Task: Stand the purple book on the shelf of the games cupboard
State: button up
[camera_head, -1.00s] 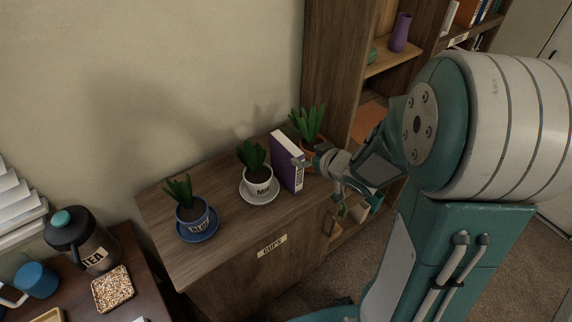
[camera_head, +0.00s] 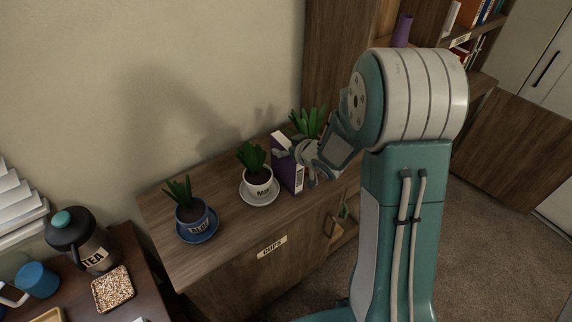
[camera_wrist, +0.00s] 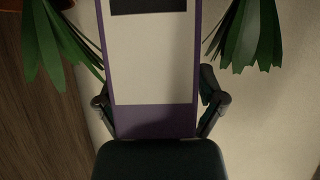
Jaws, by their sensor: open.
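The purple book (camera_head: 288,176) stands upright on the low wooden cabinet labelled CUPS (camera_head: 225,195), between a white potted plant and another plant at the back. My gripper (camera_head: 289,154) is at the book's upper part and hides some of it. In the wrist view the book's purple and cream face (camera_wrist: 155,75) fills the middle. My gripper's fingers (camera_wrist: 158,105) are open, one on each side of the book. Contact cannot be told. A tall wooden shelf unit (camera_head: 336,65) stands behind; I cannot read a games label on it.
The white pot (camera_head: 258,175) on its saucer is close left of the book. A plant (camera_head: 307,122) is close behind it. A blue pot (camera_head: 192,213) stands farther left. A purple vase (camera_head: 402,30) is on the tall unit, partly behind my arm.

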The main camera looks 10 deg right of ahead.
jog(key=shift+d, duration=0.15)
jog(key=c, duration=0.4)
jog(key=shift+a, duration=0.3)
grip_shut()
jog(key=shift+d, duration=0.1)
